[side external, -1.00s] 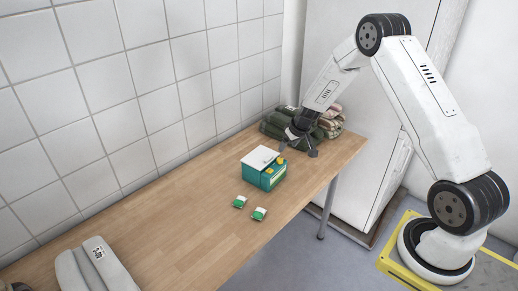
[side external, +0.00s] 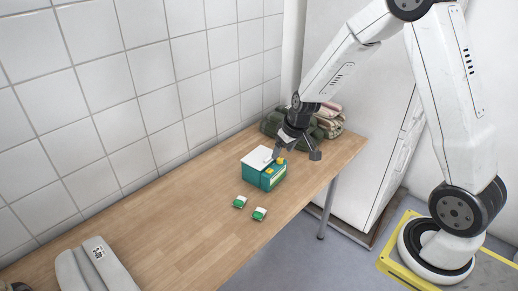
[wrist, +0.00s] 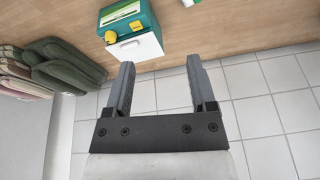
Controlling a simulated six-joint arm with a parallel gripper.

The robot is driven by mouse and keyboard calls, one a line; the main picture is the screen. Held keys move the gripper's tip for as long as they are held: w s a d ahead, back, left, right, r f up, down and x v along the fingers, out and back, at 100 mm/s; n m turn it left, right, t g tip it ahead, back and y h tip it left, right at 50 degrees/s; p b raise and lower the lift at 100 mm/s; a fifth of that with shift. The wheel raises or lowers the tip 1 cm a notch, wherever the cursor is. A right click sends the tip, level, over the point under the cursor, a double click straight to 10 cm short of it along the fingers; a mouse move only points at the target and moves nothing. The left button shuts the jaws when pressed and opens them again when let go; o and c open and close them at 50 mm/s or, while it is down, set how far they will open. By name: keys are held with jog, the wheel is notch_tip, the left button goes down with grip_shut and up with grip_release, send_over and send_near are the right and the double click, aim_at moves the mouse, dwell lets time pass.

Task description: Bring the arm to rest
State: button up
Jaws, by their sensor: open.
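My gripper (side external: 294,154) is open, with nothing between its fingers. In the side view it hangs above the table beside and partly in front of a teal box with a white lid (side external: 258,160). In the wrist view the two grey fingers (wrist: 161,75) stand wide apart. The teal box (wrist: 128,18) shows beyond the fingertips, with a yellow knob on it and its white part nearest the fingers. I cannot tell from the pictures whether a finger touches the box.
Two small green-and-white pieces (side external: 250,208) lie on the wooden table (side external: 190,225) in front of the box. Folded towels (side external: 326,121) are stacked behind my gripper. A grey-white device (side external: 95,265) lies at the near left. A tiled wall (side external: 120,80) runs along the back.

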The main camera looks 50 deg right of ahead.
jog(key=s+a+r, duration=0.2)
jog(key=s+a, duration=0.2)
jog(key=s, duration=0.3)
jog(key=s+a+r+n+g, duration=0.1)
jog(key=s+a+r, duration=0.1)
jog(key=s+a, duration=0.3)
jog(key=s, duration=0.3)
jog(key=shift+a+r, duration=0.15)
jog(key=shift+r, duration=0.05)
jog(key=shift+w, duration=0.1)
